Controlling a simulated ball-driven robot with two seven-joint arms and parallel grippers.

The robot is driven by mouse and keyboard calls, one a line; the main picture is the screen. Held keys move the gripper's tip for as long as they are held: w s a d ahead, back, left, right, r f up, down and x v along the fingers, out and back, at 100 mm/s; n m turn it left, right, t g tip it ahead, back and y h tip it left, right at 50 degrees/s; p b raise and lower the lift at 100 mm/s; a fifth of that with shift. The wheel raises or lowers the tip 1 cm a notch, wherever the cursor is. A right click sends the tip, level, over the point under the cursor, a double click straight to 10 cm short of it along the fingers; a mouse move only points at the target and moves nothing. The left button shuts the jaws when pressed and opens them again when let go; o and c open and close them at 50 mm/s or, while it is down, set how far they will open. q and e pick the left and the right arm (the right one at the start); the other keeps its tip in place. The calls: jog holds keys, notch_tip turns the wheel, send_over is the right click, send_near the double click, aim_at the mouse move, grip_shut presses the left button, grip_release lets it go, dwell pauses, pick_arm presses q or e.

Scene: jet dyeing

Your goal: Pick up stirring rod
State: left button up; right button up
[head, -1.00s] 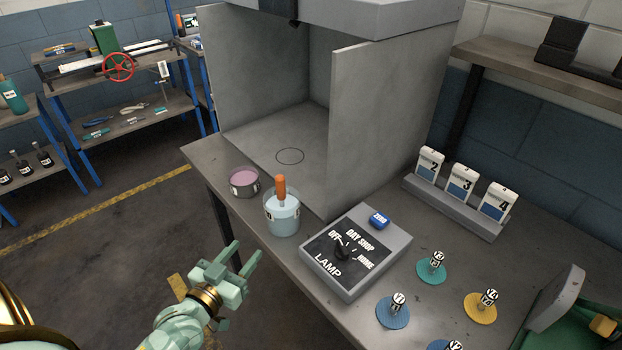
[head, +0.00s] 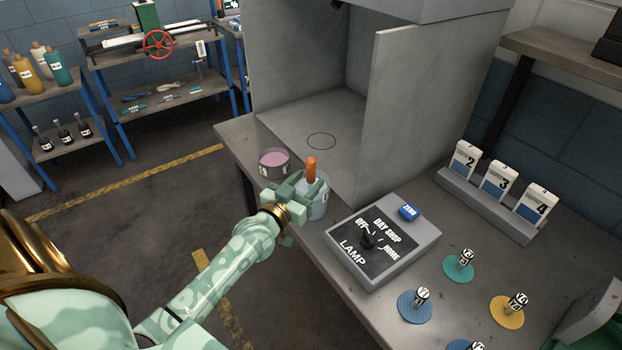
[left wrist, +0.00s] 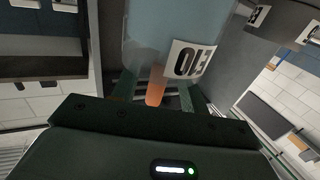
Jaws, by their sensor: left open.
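The stirring rod shows by its orange handle (head: 311,170), which sticks up out of a pale blue beaker (head: 316,207) near the table's left edge. My left gripper (head: 308,188) is open at the beaker's near side, level with the lower handle. In the left wrist view, the orange handle (left wrist: 155,92) shows between my open fingers (left wrist: 160,94), with the labelled beaker (left wrist: 165,35) beyond. I cannot tell whether a finger touches the handle. The rod's lower part is hidden. My right gripper is not in view.
A tub of pink liquid (head: 273,163) stands left of the beaker. A lamp control box (head: 382,241) is close to its right, and the grey booth (head: 400,110) rises behind. Several coloured discs with labelled knobs, such as a teal one (head: 458,266), lie to the right.

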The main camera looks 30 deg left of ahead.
pick_arm(q)
jog(key=w, duration=0.2)
jog(key=shift+w+a+f, duration=0.1)
jog(key=shift+w, duration=0.3)
jog(key=shift+s, duration=0.1)
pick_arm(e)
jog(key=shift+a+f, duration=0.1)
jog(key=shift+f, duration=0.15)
pick_arm(q)
grip_shut()
